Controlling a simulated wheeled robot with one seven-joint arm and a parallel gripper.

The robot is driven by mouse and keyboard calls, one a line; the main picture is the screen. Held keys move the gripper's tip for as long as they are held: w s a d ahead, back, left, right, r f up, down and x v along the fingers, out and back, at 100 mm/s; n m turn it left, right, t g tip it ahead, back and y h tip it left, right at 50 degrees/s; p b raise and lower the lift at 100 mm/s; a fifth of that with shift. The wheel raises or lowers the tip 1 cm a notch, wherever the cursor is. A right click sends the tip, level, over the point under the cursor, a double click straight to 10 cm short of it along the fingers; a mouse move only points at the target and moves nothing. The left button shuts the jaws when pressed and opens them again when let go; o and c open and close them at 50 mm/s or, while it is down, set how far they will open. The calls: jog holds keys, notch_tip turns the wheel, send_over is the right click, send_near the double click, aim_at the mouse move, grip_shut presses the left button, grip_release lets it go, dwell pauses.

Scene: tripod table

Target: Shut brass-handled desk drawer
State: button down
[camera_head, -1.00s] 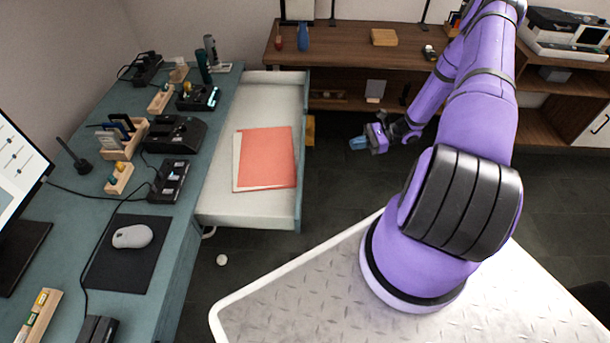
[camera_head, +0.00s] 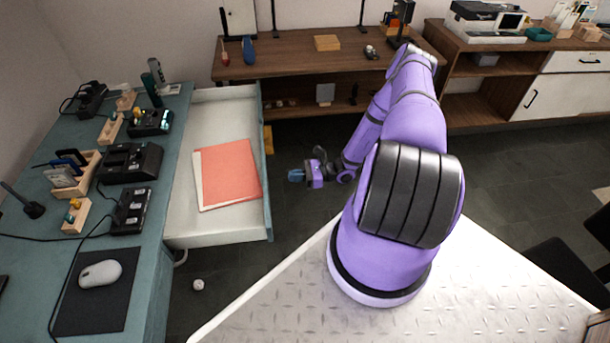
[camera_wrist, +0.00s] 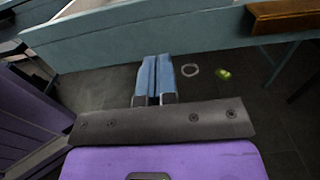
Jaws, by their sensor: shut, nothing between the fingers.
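The desk drawer (camera_head: 181,241) is pulled far out of the teal desk (camera_head: 158,262) in the head view. Red and pale folders (camera_head: 228,173) lie inside it. Its teal front panel faces right, toward my arm; in the wrist view the panel (camera_wrist: 150,37) spans the top. The brass handle (camera_head: 268,139) shows at the drawer front's far part, and as a brown-gold bar in the wrist view (camera_wrist: 285,14). My gripper (camera_head: 296,175) is shut and empty, right of the drawer front and apart from it. Its blue fingers (camera_wrist: 155,79) point toward the panel in the wrist view.
A wooden shelf unit (camera_head: 290,66) stands behind the drawer. The desk top holds a mouse (camera_head: 100,273) and several devices. A small white ball (camera_head: 198,285) lies on the dark floor below the drawer. Open floor separates my gripper from the drawer front.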

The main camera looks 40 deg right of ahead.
jog(key=x, duration=0.7)
dwell(0.3)
